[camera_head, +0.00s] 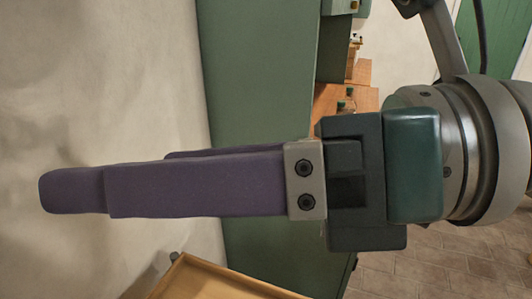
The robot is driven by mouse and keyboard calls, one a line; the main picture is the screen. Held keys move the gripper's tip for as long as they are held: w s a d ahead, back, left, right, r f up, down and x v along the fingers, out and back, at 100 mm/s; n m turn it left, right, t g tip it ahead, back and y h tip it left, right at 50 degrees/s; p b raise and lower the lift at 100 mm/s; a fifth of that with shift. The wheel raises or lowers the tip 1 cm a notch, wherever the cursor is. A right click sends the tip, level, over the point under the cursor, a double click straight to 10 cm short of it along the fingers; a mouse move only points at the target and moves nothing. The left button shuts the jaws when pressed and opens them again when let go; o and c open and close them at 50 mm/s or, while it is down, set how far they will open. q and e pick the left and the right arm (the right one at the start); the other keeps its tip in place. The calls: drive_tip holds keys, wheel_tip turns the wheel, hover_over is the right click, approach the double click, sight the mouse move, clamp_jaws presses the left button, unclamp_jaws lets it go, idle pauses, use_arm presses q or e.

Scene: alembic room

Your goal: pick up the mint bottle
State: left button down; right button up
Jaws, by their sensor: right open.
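My right gripper (78,189) fills the middle of the head view, close to the camera. Its long purple fingers point left, and the near finger hides most of the far one. It is open, and I see nothing held between the fingers. I cannot make out a mint bottle for certain. Small dark green items (342,105) stand by a wooden surface (329,97) beyond the gripper, too small to identify. My left gripper is out of view.
A large green panel (260,70) stands behind the gripper, beside a pale wall (90,80). A wooden-edged piece (215,280) lies at the bottom. Tiled floor (430,275) shows at lower right.

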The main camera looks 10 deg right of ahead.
drive_tip(key=d+f+n+g+h+b, duration=0.1)
drive_tip(key=d+f+h+b, duration=0.2)
drive_tip(key=f, duration=0.7)
drive_tip(key=d+f+n+g+h+b, duration=0.1)
drive_tip(key=d+f+h+b, duration=0.3)
drive_tip(key=f, duration=0.7)
drive_tip(key=d+f+n+g+h+b, duration=0.1)
drive_tip(key=d+f+n+h+b, duration=0.2)
drive_tip(key=f, duration=0.7)
drive_tip(key=shift+s+d+f+g+h, duration=0.1)
drive_tip(key=shift+d+f+g+h, duration=0.15)
drive_tip(key=shift+d, duration=0.3)
drive_tip(key=shift+d+f+g+h, duration=0.1)
drive_tip(key=shift+d+g+h, duration=0.05)
drive_tip(key=shift+d+h, duration=0.3)
use_arm(q)
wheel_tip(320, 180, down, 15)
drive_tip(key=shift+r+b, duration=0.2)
drive_tip(key=shift+b, duration=0.5)
use_arm(e)
drive_tip(key=x, duration=0.5)
drive_tip(key=shift+a+f, duration=0.25)
drive_tip(key=shift+c, duration=0.4)
drive_tip(key=c, duration=1.5)
drive_tip(key=shift+r, duration=0.1)
clamp_jaws()
drive_tip(key=shift+r, duration=0.1)
